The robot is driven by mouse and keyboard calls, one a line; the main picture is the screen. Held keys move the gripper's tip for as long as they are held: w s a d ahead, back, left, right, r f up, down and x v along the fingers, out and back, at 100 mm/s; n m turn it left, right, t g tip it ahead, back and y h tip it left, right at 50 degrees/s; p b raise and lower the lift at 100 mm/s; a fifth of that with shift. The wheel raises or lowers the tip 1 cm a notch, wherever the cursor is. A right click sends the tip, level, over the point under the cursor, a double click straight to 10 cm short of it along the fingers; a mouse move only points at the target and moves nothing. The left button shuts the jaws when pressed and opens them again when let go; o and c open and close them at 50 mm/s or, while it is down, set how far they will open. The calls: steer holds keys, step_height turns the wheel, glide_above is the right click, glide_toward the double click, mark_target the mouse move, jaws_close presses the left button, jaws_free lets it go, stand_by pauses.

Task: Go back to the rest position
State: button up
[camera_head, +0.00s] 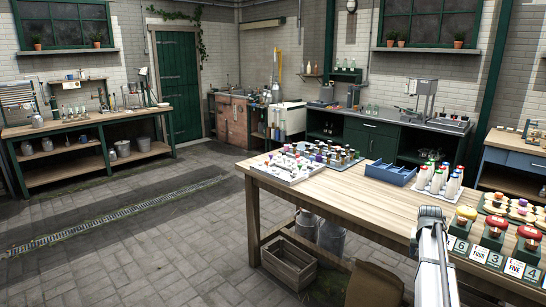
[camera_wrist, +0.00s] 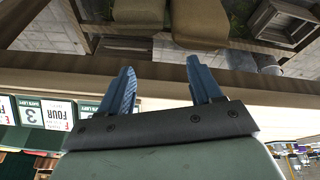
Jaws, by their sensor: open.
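My gripper (camera_wrist: 160,90) shows in the wrist view with its two blue fingers spread apart and nothing between them. In the head view my arm's end (camera_head: 432,225) reaches up at the lower right, over the front edge of the wooden table (camera_head: 385,203). The fingers are not clear in the head view. In the wrist view the table edge (camera_wrist: 165,82) and the floor area beneath it lie beyond the fingers.
Jars with red lids (camera_head: 493,228) and number cards (camera_head: 514,268) stand right of my arm. White bottles (camera_head: 437,180), a blue tray (camera_head: 390,172) and a rack of small items (camera_head: 300,163) stand on the table. A wooden crate (camera_head: 289,264) lies below. The left floor is clear.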

steer(key=s+a+f+n+g+y, duration=0.1)
steer(key=s+a+f, duration=0.6)
steer(key=f, duration=0.2)
steer(key=s+a+f+g+y, duration=0.1)
steer(key=s+a+f, duration=0.5)
steer(key=f, duration=0.4)
steer(key=s+a+f+n+g+y, duration=0.1)
steer(key=s+a+f, duration=0.6)
steer(key=f, duration=0.2)
steer(key=s+a+f+n+g, duration=0.1)
steer(key=s+a+f, duration=0.4)
steer(key=s, duration=0.6)
steer(key=s+a+f+n+g, duration=0.1)
steer(key=s+a+f+g, duration=0.2)
steer(key=s+a+f, duration=0.3)
steer(key=s+a+f+n+g, duration=0.1)
steer(key=s+a+f, duration=0.4)
steer(key=s, duration=1.1)
steer(key=shift+s+a+f+n+g, duration=0.2)
steer(key=shift+a+n+g, duration=0.1)
steer(key=shift+g, duration=0.6)
steer(key=shift+d, duration=0.1)
